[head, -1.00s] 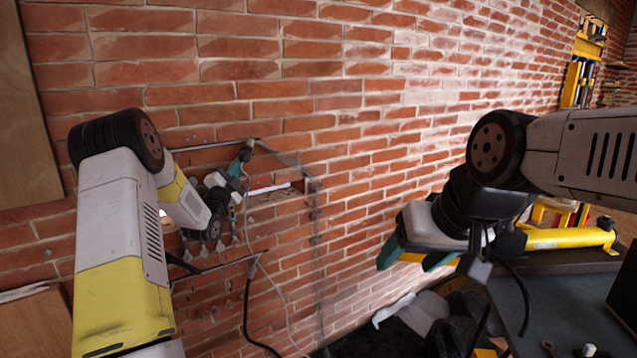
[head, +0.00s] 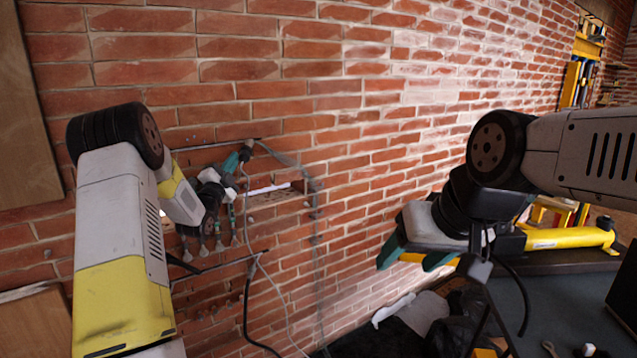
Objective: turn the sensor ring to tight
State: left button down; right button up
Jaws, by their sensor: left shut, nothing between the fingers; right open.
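My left gripper (head: 236,163) is at the wall rig, its teal fingers shut at the upper right of the rig. A small grey ring-like fitting with a cable (head: 246,150) is right at the fingertips. I cannot tell whether the fingers touch it, and no tight mark is readable. My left arm hides much of the rig's left side.
The rig on the brick wall has thin dark bars (head: 225,265), several hanging fittings (head: 218,243) and loose cables (head: 250,300). A yellow cylinder (head: 570,238) lies on the dark bench (head: 560,290) at right. Crumpled grey material (head: 412,308) lies below my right gripper.

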pick_arm(q)
jog(key=d+v, duration=0.1)
jog(key=v, duration=0.5)
jog(key=shift+s+r, duration=0.25)
jog(key=shift+r, duration=0.05)
